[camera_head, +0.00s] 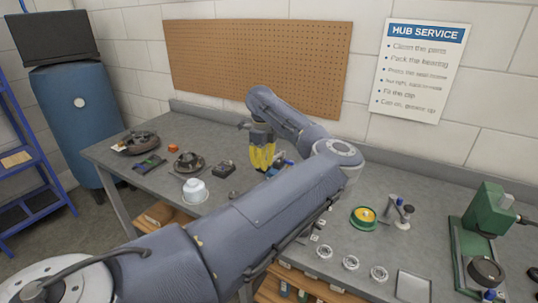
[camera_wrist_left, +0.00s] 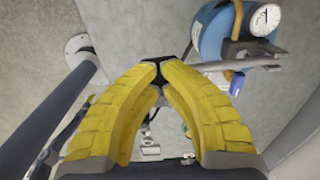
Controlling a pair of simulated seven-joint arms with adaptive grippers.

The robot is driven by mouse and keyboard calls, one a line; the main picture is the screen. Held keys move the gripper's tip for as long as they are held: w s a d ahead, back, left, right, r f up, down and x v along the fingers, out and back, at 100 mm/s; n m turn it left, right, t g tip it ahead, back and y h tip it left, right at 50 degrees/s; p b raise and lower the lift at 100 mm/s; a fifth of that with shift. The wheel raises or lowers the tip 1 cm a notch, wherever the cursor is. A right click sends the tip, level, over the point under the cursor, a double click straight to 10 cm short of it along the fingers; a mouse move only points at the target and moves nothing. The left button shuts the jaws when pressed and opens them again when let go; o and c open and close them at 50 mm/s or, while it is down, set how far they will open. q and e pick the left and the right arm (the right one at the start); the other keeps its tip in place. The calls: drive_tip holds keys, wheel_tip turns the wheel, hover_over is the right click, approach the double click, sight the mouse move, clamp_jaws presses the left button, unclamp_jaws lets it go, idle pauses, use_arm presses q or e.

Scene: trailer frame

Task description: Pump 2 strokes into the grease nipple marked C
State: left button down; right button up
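My left gripper (camera_head: 262,168) points down over the bench with its yellow fingers together; their tips also meet in the left wrist view (camera_wrist_left: 155,67). A blue device with a round dial gauge (camera_wrist_left: 266,18) is at the top right of the wrist view. A grey bar (camera_wrist_left: 225,65) runs from the device's side to the right finger, where its end is hidden; I cannot tell whether they touch. In the head view a bit of blue (camera_head: 287,160) shows beside the gripper, mostly behind my arm. I cannot make out the grease nipples or letter C. My right gripper is not in view.
My left arm covers the middle of the bench (camera_head: 125,158). Several dark parts and a white-topped pot (camera_head: 195,190) are on the left. A green-and-yellow tin (camera_head: 364,216), small rings and a green press (camera_head: 487,208) are on the right. A pegboard (camera_head: 260,50) hangs behind.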

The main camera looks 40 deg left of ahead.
use_arm(q)
drive_tip(key=shift+f, duration=1.65)
drive_tip(key=shift+r, duration=0.1)
drive_tip(key=shift+w+a+r, duration=0.1)
drive_tip(key=shift+w+r, duration=0.1)
drive_tip(key=shift+r, duration=1.2)
drive_tip(key=shift+w+d+r, duration=0.1)
drive_tip(key=shift+w+r, duration=0.15)
drive_tip(key=shift+r, duration=1.15)
drive_tip(key=shift+w+a+r, duration=0.1)
drive_tip(key=shift+w+r, duration=0.1)
drive_tip(key=shift+r, duration=1.2)
drive_tip(key=shift+s+f, duration=0.1)
drive_tip(key=shift+f, duration=0.1)
